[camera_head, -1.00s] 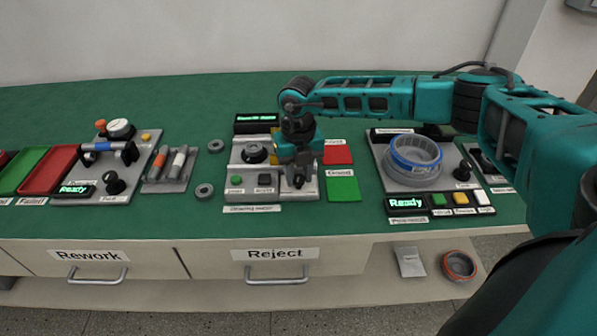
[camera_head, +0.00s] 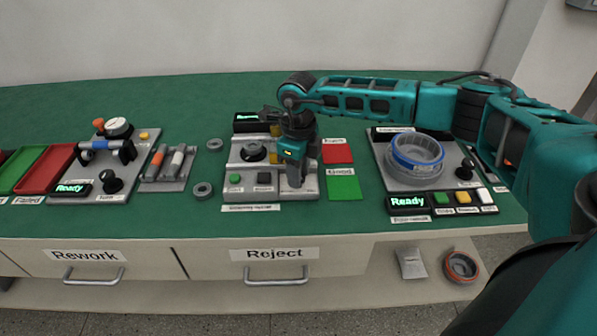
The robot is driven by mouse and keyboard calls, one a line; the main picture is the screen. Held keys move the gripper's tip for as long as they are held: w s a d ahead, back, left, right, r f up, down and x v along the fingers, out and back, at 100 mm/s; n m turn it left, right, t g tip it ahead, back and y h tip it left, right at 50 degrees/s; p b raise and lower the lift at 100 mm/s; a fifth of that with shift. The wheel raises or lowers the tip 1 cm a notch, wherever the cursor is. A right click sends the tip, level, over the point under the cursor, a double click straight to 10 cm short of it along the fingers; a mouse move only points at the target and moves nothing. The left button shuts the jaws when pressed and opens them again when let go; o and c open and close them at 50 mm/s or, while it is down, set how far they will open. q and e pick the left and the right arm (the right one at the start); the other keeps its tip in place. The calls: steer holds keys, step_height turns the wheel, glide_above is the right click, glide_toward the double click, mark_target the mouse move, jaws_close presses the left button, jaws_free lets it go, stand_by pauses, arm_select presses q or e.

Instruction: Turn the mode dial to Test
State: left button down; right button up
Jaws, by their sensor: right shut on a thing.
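My right gripper (camera_head: 296,178) is over the right front of the middle station (camera_head: 240,194), pointing down. It is shut on the mode dial there, which its fingers hide almost wholly. I cannot read the dial's pointer or its marks. The middle station's display (camera_head: 252,116) is lit green, partly behind my wrist, and seems to read Ready. A dark round fixture (camera_head: 254,152), a green button (camera_head: 235,179) and a black button (camera_head: 264,178) are on the same station. My left gripper is not in view.
Red (camera_head: 337,153) and green (camera_head: 343,188) pads lie right of the station. The right station (camera_head: 392,183) bears a blue-rimmed ring (camera_head: 416,152). The left station (camera_head: 75,197) has a gauge and black knob. Two grey rings (camera_head: 203,190) lie on the green bench.

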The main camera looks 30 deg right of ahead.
steer(key=shift+n, duration=0.6)
steer(key=o, duration=1)
steer(key=shift+o, duration=0.2)
steer(key=shift+r, duration=0.1)
step_height(320, 180, up, 13)
